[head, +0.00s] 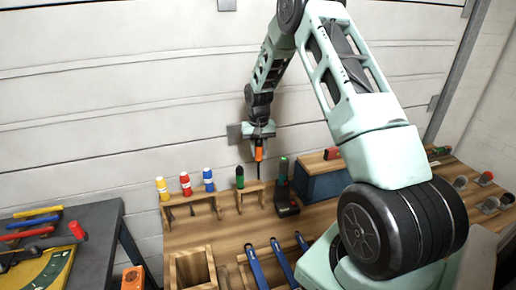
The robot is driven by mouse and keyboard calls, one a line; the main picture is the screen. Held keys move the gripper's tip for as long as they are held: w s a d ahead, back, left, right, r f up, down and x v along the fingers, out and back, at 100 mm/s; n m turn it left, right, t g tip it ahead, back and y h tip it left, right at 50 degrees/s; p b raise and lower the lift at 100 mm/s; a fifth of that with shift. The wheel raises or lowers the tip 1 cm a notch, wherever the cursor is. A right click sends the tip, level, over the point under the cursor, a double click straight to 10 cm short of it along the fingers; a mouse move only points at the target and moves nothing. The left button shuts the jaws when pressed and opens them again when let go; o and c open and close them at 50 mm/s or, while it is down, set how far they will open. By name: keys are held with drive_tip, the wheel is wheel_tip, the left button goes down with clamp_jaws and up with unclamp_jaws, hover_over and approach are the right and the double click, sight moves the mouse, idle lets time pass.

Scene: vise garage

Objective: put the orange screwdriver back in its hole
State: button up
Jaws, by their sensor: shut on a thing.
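The orange screwdriver (259,154) hangs upright below my gripper (259,139), with its dark shaft pointing down. My gripper is shut on the top of its handle. The wooden rack (204,209) stands on the workbench below. The shaft tip is over or just behind the rack's right end, right of the green screwdriver. I cannot tell whether the tip is in a hole; the holes are too small to make out.
A black stand with a green-topped tool (283,171) is close on the right. A blue box with a wooden top (322,183) stands beyond it. An open wooden box (194,270) and several blue-handled tools (281,262) are in front. The white panelled wall is behind.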

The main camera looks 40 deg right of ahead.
sight(259, 159)
drive_tip(key=shift+f, duration=0.2)
drive_tip(key=shift+f+b, duration=0.25)
drive_tip(key=shift+b, duration=0.1)
idle(0.4)
drive_tip(key=shift+f+b, duration=1.4)
drive_tip(key=shift+f, duration=0.7)
drive_tip(key=shift+f+b, duration=0.95)
drive_tip(key=shift+f, duration=0.55)
drive_tip(key=shift+s, duration=0.1)
drive_tip(key=shift+f+b, duration=0.55)
drive_tip(key=shift+f, duration=0.3)
drive_tip(key=shift+f+b, duration=0.4)
drive_tip(key=shift+f, duration=0.15)
